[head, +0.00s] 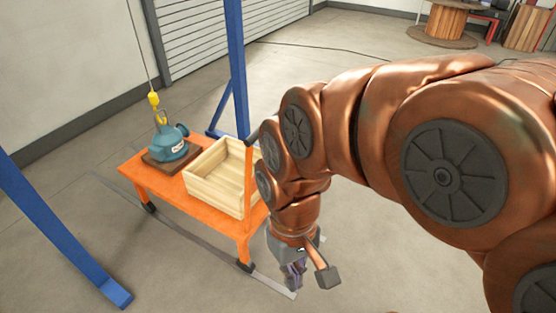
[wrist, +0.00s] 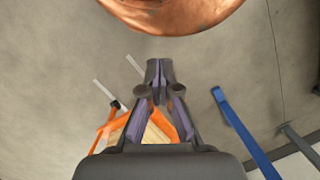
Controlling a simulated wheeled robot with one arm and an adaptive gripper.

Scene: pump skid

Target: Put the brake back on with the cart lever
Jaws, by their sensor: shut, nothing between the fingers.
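The orange cart (head: 155,185) stands at left centre in the head view. Part of it also shows low in the wrist view (wrist: 107,126), behind my fingers. I cannot make out the brake lever for certain in either view; my arm covers part of the cart's right end. My gripper (head: 295,280) points down in front of the cart's right end. In the wrist view my gripper (wrist: 159,68) has its fingertips together with nothing between them. I cannot see it touching the cart.
A teal pump (head: 170,145) sits on the cart under a yellow hook (head: 154,99), beside an open wooden crate (head: 221,178). Blue frame posts (head: 237,70) stand behind and at left. Grey strips (head: 210,248) run along the floor. The floor in front is clear.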

